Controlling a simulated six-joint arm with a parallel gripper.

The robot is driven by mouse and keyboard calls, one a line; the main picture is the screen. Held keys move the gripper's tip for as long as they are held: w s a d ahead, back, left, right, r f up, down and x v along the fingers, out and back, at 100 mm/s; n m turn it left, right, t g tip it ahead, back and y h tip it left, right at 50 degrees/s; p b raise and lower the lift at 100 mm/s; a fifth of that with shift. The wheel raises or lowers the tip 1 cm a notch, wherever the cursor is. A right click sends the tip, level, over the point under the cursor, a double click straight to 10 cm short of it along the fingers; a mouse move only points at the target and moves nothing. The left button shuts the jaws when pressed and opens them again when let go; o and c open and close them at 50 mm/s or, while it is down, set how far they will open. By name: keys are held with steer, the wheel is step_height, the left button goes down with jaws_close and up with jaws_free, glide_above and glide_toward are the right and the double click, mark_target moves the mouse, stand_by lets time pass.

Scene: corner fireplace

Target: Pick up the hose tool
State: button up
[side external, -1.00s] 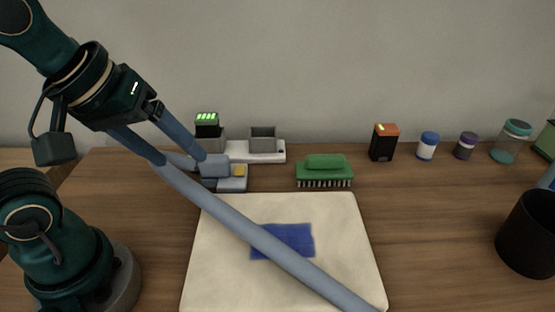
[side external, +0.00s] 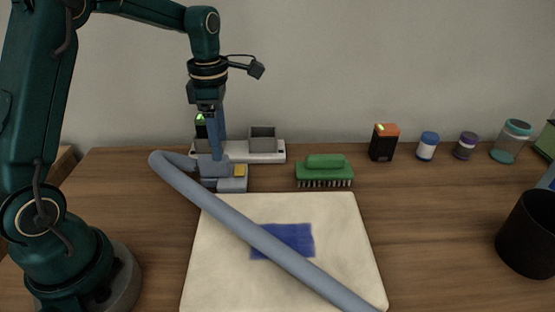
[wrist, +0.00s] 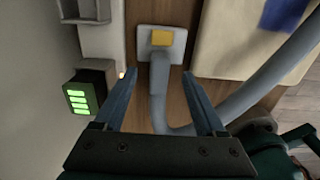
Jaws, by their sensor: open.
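The hose tool is a blue-grey hose (side external: 262,240) with a flat square head (side external: 233,184) bearing a yellow patch, lying at the left of the wooden table. The hose loops back and runs diagonally over a cream mat. In the wrist view, the head (wrist: 174,54) is beyond my fingertips and the tool's neck (wrist: 158,90) appears between my two fingers. My gripper (side external: 214,157) points down at the neck, open, and the wrist view shows it (wrist: 160,80) empty. Whether the fingers touch the neck cannot be told.
A white charger (side external: 268,156) stands behind the tool, with a green-lit battery (wrist: 79,101) close to my gripper. The cream mat (side external: 340,215) has a blue patch (side external: 298,238). A green brush (side external: 325,171), orange-topped battery (side external: 383,145), jars and black cup (side external: 527,235) are further right.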

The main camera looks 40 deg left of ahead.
mark_target(223, 171)
steer(key=shift+f, duration=2.5)
steer(key=shift+c, duration=0.3)
jaws_close()
